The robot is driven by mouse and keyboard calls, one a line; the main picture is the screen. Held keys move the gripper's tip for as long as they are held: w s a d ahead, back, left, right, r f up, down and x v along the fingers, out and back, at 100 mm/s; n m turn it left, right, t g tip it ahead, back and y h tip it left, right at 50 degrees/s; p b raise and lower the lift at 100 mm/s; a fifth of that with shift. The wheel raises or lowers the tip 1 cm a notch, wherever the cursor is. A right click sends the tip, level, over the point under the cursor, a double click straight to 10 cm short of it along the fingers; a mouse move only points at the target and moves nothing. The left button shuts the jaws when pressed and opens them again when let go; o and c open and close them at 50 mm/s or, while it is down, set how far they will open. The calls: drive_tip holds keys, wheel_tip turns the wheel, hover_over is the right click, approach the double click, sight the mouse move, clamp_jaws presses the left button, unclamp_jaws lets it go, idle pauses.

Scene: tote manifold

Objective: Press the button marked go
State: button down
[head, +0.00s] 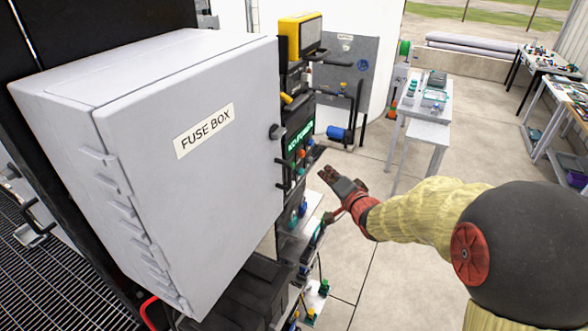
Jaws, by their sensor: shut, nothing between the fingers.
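A dark control panel (293,120) stands just behind the right edge of the fuse box, seen at a steep angle. It carries a lit green display (300,139) with small coloured controls below it. I cannot read which one is marked go; the labels are too small and oblique. My gripper (327,174), dark with red parts, is in front of the panel, to the right of the controls and pointing left toward them. It is shut and empty. I cannot tell whether it touches anything.
A large grey fuse box (195,170) fills the left and hides part of the panel. A yellow-cased device (299,38) sits above the panel. More coloured buttons (323,288) show low down. A white table (428,103) stands behind; open floor lies right of the panel.

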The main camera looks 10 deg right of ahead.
drive_tip(key=w+a+b, duration=0.2)
drive_tip(key=w+a, duration=0.1)
drive_tip(key=a, duration=0.2)
drive_tip(key=shift+w+a, duration=0.2)
drive_tip(key=shift+w, duration=0.2)
drive_tip(key=shift+w+a, duration=0.1)
idle(1.2)
drive_tip(key=shift+w+a+b, duration=0.15)
drive_tip(key=shift+a+b, duration=0.05)
drive_tip(key=shift+b, duration=0.1)
drive_tip(key=shift+w+a+b, duration=0.3)
drive_tip(key=shift+w+a, duration=0.05)
drive_tip(key=shift+a, duration=0.2)
idle(0.9)
drive_tip(key=shift+d, duration=0.15)
drive_tip(key=shift+s+d+p, duration=0.3)
drive_tip(key=shift+s+d, duration=0.3)
drive_tip(key=shift+d, duration=0.1)
drive_tip(key=s+d+p, duration=0.1)
drive_tip(key=d, duration=0.1)
drive_tip(key=s+d+p, duration=0.1)
drive_tip(key=s+d, duration=0.1)
idle(0.6)
